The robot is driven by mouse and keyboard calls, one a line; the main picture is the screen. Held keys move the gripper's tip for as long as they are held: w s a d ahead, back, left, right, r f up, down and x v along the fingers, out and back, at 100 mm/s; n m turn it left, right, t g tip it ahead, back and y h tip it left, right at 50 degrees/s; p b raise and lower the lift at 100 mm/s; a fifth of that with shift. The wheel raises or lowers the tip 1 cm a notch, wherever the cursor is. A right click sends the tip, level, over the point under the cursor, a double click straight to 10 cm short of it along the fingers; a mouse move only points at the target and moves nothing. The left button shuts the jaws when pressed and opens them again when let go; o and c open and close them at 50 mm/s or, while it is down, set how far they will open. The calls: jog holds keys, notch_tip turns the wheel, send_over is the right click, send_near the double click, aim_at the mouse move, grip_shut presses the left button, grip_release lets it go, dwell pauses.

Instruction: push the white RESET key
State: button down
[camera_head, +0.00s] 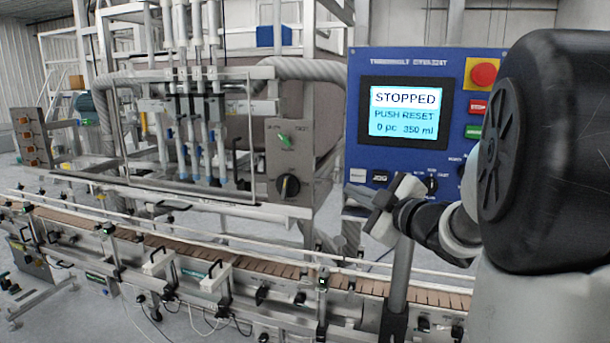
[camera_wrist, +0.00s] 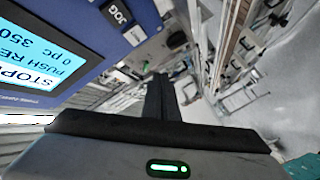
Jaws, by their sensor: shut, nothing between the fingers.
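The white key (camera_head: 357,175) sits at the lower left of the blue control panel (camera_head: 420,65), left of the dark JOG key (camera_head: 380,177). Its label is too small to read. It also shows at the panel's edge in the wrist view (camera_wrist: 135,35), beyond the JOG key (camera_wrist: 117,13). The screen (camera_head: 404,112) reads STOPPED, PUSH RESET, 0 pc, 350 ml. My gripper (camera_head: 350,190) is shut and empty, just below the white key in the head view. In the wrist view its fingers (camera_wrist: 160,80) point past the panel's edge, apart from the key.
A red mushroom button (camera_head: 484,74) on yellow, a red key (camera_head: 478,106) and a green key (camera_head: 473,131) are on the panel's right. A grey switch box (camera_head: 290,150) stands left of the panel. The conveyor (camera_head: 260,266) runs below, with rails and brackets.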

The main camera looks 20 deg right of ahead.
aim_at(350, 176)
jog(key=shift+w+d+p, duration=0.15)
jog(key=shift+w+d, duration=0.5)
jog(key=shift+w, duration=0.35)
jog(key=shift+w+d+p, duration=0.2)
jog(key=shift+w+d, duration=0.5)
jog(key=shift+w, duration=0.25)
jog(key=shift+w+d+p, duration=0.15)
jog(key=shift+w+d, duration=0.5)
jog(key=shift+w, duration=0.35)
jog(key=shift+w, duration=0.15)
jog(key=shift+w+d, duration=0.25)
jog(key=shift+w+d, duration=0.2)
jog(key=shift+w, duration=0.1)
dwell(0.4)
jog(key=shift+s, duration=0.1)
jog(key=shift+s+a, duration=0.45)
jog(key=shift+s, duration=0.15)
jog(key=s+a, duration=0.1)
jog(key=s, duration=0.1)
jog(key=s+a+b, duration=0.1)
jog(key=s, duration=0.1)
jog(key=shift+a, duration=0.4)
